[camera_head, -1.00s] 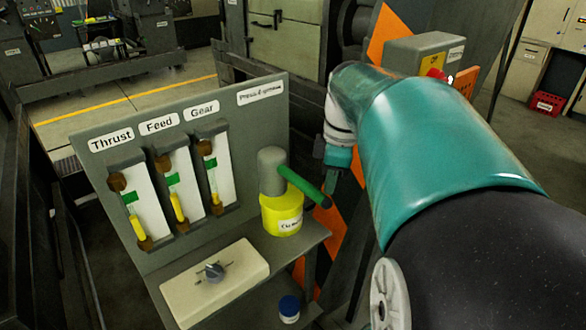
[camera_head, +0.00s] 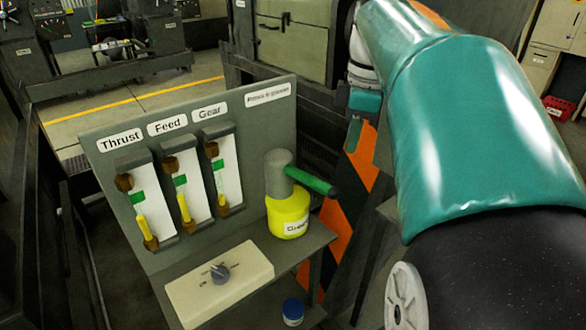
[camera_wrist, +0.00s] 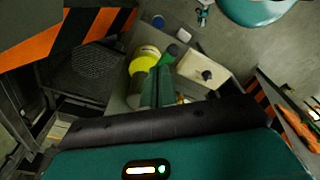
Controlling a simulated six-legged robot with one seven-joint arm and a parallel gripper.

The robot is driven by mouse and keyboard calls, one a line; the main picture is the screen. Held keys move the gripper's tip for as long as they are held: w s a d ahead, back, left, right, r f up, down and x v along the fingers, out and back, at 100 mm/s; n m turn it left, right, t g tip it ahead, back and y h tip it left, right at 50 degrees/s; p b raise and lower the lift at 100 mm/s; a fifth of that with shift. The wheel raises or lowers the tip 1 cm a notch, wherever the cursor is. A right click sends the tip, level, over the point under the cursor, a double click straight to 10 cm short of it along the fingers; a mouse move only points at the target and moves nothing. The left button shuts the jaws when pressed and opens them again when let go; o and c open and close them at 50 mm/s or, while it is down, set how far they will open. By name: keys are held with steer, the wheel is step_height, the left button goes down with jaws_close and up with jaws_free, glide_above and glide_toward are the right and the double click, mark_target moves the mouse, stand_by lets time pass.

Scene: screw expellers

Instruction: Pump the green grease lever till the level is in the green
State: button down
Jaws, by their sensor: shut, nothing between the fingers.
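The green grease lever (camera_head: 313,181) slopes slightly down to the right from the grey pump head (camera_head: 278,172) on the yellow grease pot (camera_head: 288,214). Thrust (camera_head: 145,205), Feed (camera_head: 181,190) and Gear (camera_head: 218,175) gauges each show a green band with yellow below it. A selector knob (camera_head: 220,271) sits on a cream box; its setting is unreadable. My gripper (camera_head: 354,133) is up and right of the lever, apart from it. In the wrist view its shut fingers (camera_wrist: 158,86) partly cover the pot (camera_wrist: 145,58), with the lever (camera_wrist: 169,54) beside them.
A blue-capped jar (camera_head: 292,312) stands low in front of the panel's shelf. An orange-and-black striped post (camera_head: 352,190) rises just right of the lever. Dark railings border the left and back. Some air is free between my gripper and the pot.

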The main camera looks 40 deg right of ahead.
step_height(320, 180, up, 3)
steer(key=shift+s+d+f, duration=0.1)
stand_by(0.8)
steer(key=s+a+f+m+t, duration=0.1)
steer(key=a+f+m, duration=0.3)
steer(key=a+f, duration=0.4)
steer(key=s+a+f+m+t, duration=0.1)
steer(key=a+f+m+t, duration=0.2)
steer(key=a+f, duration=0.6)
steer(key=a+m, duration=0.1)
steer(key=a, duration=0.7)
steer(key=shift+a+f+m+t+h, duration=0.2)
steer(key=shift+f+m+t+h, duration=0.1)
steer(key=shift+t+h, duration=0.1)
